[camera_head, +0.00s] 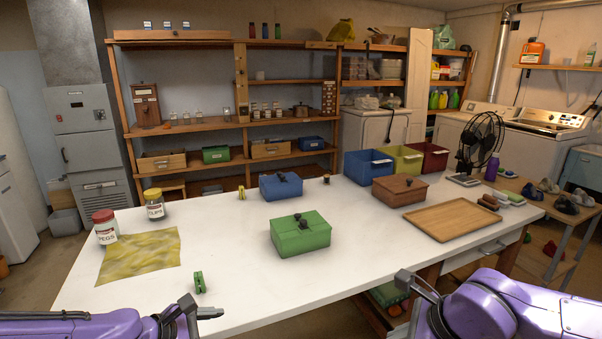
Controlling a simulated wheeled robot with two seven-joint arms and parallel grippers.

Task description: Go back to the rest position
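My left gripper (203,306) is at the bottom edge, over the front edge of the white table (220,245). Its two dark fingers are spread apart with nothing between them. My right gripper (411,292) is at the bottom right, just off the table's front edge. Its fingers are partly hidden by the purple arm, so I cannot tell if it is open or shut. I see nothing held in it. A green clothespin-like piece (199,282) stands on the table just above my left gripper, apart from it.
A green box (300,236), blue box (280,188), brown box (399,192) and wooden tray (460,220) are on the table. Red-lidded (105,229) and yellow-lidded (154,206) jars stand left by a yellow cloth (140,256). The table's front middle is clear.

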